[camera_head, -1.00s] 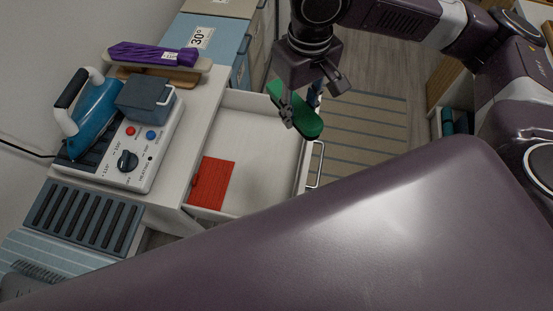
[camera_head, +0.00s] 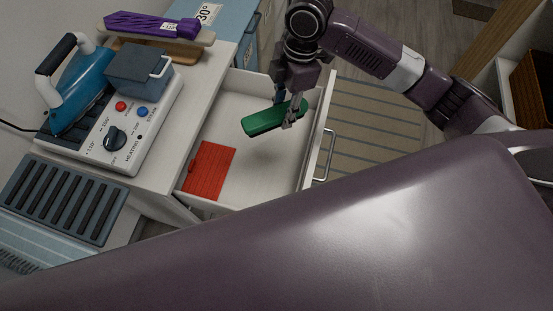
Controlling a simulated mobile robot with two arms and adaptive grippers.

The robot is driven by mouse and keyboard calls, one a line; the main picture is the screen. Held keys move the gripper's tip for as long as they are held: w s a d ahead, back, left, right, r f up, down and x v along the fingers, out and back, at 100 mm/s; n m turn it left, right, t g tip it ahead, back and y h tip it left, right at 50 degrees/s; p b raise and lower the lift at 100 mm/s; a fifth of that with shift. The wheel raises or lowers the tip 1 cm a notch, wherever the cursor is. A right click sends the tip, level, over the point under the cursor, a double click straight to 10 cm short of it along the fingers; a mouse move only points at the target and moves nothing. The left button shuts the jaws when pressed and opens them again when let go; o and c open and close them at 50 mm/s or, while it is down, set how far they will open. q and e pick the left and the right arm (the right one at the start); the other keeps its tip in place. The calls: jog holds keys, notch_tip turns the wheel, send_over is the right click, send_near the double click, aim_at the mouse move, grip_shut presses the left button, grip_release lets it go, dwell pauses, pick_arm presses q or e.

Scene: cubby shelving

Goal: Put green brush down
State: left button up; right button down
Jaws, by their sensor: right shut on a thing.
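The green brush (camera_head: 264,121) is an oblong green piece held by my right gripper (camera_head: 290,108). The gripper points down and is shut on the brush's right end. The brush is over the open white drawer (camera_head: 268,165), near its far right part. I cannot tell whether it touches the drawer floor. A red ribbed piece (camera_head: 209,171) lies in the drawer's near left part, apart from the brush. My left gripper is not in view.
A white cabinet top left of the drawer holds a blue iron (camera_head: 81,88), a control box (camera_head: 124,127) with a grey lidded container (camera_head: 138,69), and a purple bundle (camera_head: 151,24) on a wooden board. The drawer has a metal handle (camera_head: 326,156) at right. The drawer's middle is clear.

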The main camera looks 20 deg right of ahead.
jog(key=shift+w+f+n, duration=0.1)
jog(key=shift+f+n, duration=0.3)
jog(key=shift+f, duration=0.4)
send_over(280, 156)
jog(key=f, duration=1.5)
jog(key=shift+d+f, duration=0.1)
jog(key=shift+d, duration=0.2)
jog(key=shift+f+b, duration=0.4)
jog(key=shift+f, duration=1.85)
jog(key=shift+f, duration=0.15)
jog(key=c, duration=1.4)
grip_release()
jog(key=shift+c, duration=0.2)
